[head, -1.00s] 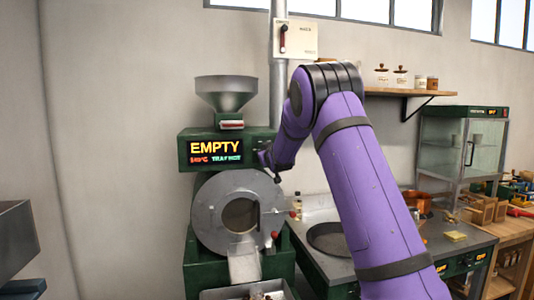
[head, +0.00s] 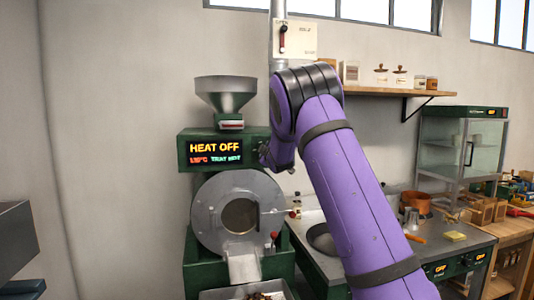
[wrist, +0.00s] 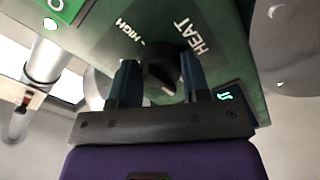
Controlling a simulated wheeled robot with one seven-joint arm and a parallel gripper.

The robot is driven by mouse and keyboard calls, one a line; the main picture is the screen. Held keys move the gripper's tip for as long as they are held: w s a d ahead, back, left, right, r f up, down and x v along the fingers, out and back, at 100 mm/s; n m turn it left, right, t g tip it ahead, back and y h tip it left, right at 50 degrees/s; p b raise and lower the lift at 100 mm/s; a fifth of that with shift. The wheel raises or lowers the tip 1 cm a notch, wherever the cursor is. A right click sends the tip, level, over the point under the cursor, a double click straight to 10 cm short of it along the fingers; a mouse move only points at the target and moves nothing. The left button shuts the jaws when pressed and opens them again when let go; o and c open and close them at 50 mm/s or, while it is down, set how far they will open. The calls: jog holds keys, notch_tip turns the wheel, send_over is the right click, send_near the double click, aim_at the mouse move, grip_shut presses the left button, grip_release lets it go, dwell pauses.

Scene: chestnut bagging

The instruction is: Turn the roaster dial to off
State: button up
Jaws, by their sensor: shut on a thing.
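The green roaster (head: 190,240) stands against the wall in the head view. Its display (head: 215,152) now reads "HEAT OFF" in orange, with smaller red and cyan text below. In the wrist view the black round heat dial (wrist: 163,72) sits on the green panel, beside the printed words "HEAT" and "HIGH". My gripper (wrist: 158,80) has its two dark blue fingers on either side of the dial and is shut on it. In the head view my purple arm covers the dial and the gripper's fingertips.
A grey hopper (head: 226,92) tops the roaster, and a tray (head: 250,294) sits below its chute. A steel counter (head: 440,245) with a pan lies to the right behind my arm. A wall shelf (head: 395,92) and glass cabinet (head: 470,145) are farther right.

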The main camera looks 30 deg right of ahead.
jog(key=shift+f, duration=0.1)
dwell(0.3)
jog(key=o, duration=0.9)
jog(key=shift+s, duration=0.1)
jog(key=v, duration=1)
jog(key=shift+s+a, duration=0.15)
jog(key=shift+s, duration=0.15)
